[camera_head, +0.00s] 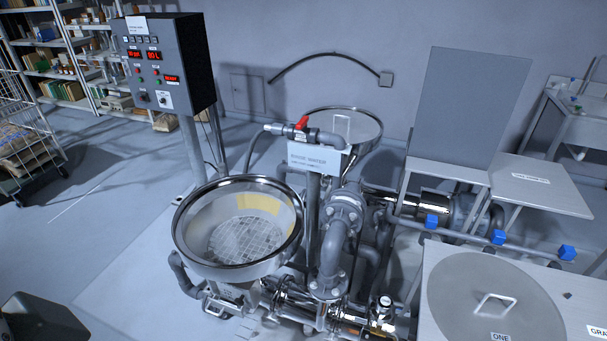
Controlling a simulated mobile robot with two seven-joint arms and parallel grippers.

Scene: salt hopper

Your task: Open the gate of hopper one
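An open round steel hopper (183,229) stands left of centre, with a wire grid (245,241) inside its bowl. I see no number on it. Below its bowl is a grey outlet housing (232,292) with a small loop-like handle at its lower left (213,308). This may be the gate; I cannot tell whether it is open or shut. A round grey lid (465,290) with a handle and a label "ONE" lies on the table at the lower right. Neither of my grippers is in view.
A control box (185,60) with red displays stands behind on the left. Pipes, a red-handled valve (301,124) and a "rinse water" sign (312,160) crowd the right of the hopper. A second covered vessel (345,128) stands behind. Floor (110,225) left of the hopper is clear.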

